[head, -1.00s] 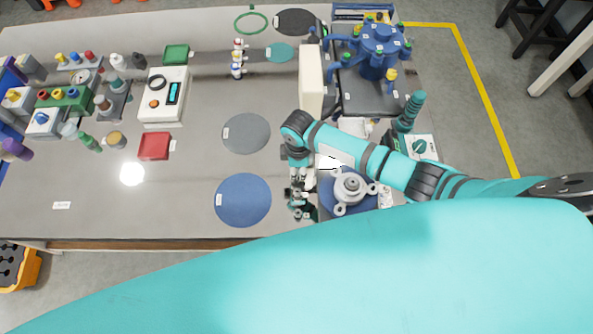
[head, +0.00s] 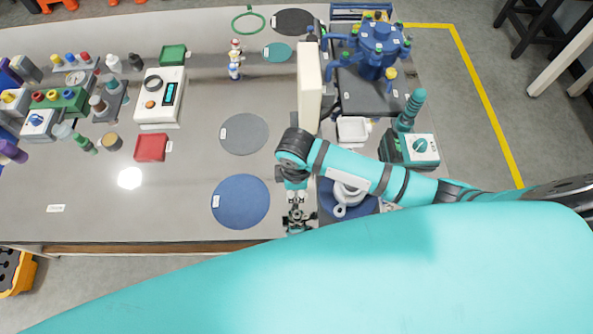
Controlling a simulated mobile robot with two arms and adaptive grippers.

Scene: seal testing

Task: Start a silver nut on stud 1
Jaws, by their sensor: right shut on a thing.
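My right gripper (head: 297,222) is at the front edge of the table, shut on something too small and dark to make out. The grey lobed fitting (head: 340,211) on a blue round base (head: 366,208) is just right of the gripper, mostly hidden under my right arm. A blue vessel (head: 381,48) with blue arms and green and yellow tips stands at the back right. I cannot make out a silver nut or tell which part is stud 1. My left gripper is not in view.
A tall cream block (head: 309,88) stands behind my right arm. A white tray (head: 353,130) and a teal-knobbed box (head: 418,149) are to its right. Blue (head: 241,203) and grey (head: 244,134) round mats lie empty at left. Instruments crowd the far left.

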